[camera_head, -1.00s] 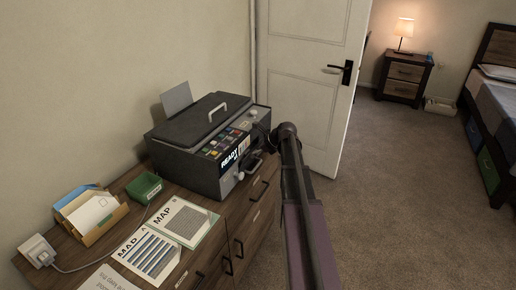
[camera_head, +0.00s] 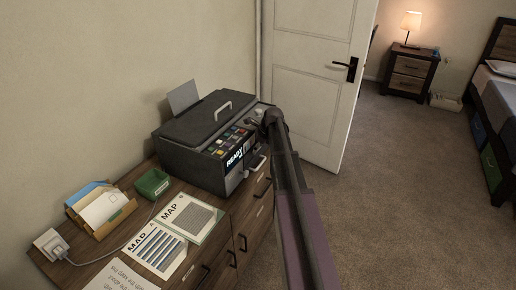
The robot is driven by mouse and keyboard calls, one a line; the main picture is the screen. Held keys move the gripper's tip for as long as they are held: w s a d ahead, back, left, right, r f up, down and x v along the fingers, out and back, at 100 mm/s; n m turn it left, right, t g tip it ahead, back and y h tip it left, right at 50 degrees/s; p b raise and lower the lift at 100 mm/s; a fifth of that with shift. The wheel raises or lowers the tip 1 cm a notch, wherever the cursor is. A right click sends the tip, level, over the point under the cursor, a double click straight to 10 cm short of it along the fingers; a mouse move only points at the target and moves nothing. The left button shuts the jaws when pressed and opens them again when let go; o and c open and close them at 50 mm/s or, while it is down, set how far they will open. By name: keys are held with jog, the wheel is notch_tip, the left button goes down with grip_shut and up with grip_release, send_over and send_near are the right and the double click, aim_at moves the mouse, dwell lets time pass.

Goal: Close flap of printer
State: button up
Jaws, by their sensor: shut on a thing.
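The dark grey printer (camera_head: 192,157) stands on the wooden dresser against the wall. Its top lid (camera_head: 207,117) lies down on the body, with a pale handle (camera_head: 223,108) on it. My gripper (camera_head: 255,147) is at the right end of the printer's front, small, dark and partly hidden by my arm. It is shut on a part of the printer's front, but the exact contact is hard to see. A pale bar (camera_head: 257,163) sticks out just below it. The front flap's outline is not clear.
Map sheets (camera_head: 192,219), a green box (camera_head: 152,184) and a letter holder (camera_head: 100,209) lie on the dresser (camera_head: 215,232) left of the printer. A white door (camera_head: 312,83) stands behind my arm. The carpet at right is clear.

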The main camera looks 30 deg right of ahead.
aim_at(254, 156)
jog(key=shift+a, duration=0.1)
jog(key=o, duration=1.2)
jog(key=shift+c, duration=0.2)
jog(key=shift+s+f+b, duration=0.1)
jog(key=shift+f+b, duration=0.05)
jog(key=shift+b, duration=0.15)
jog(key=t+b, duration=0.1)
jog(key=s+d+f+t+y+b, duration=0.1)
jog(key=shift+y+b, duration=0.3)
jog(key=shift+b, duration=0.05)
jog(key=t+y+b, duration=0.1)
jog(key=b, duration=0.1)
jog(key=f+t+y+b, duration=0.1)
jog(key=t+b, duration=0.1)
jog(key=b, duration=0.1)
jog(key=s+t+b, duration=0.1)
jog(key=b, duration=0.1)
jog(key=shift+d+f+t+y+b, duration=0.3)
jog(key=shift+d+y+b, duration=0.05)
jog(key=shift+y+b, duration=0.05)
jog(key=t+y+b, duration=0.1)
jog(key=b, duration=0.2)
jog(key=f+t+y+b, duration=0.1)
jog(key=b, duration=0.2)
jog(key=f+t+b, duration=0.1)
jog(key=b, duration=0.2)
jog(key=shift+s+d+t+y+b, duration=0.15)
jog(key=shift+s+t+y+b, duration=0.1)
jog(key=shift+t+y+b, duration=0.15)
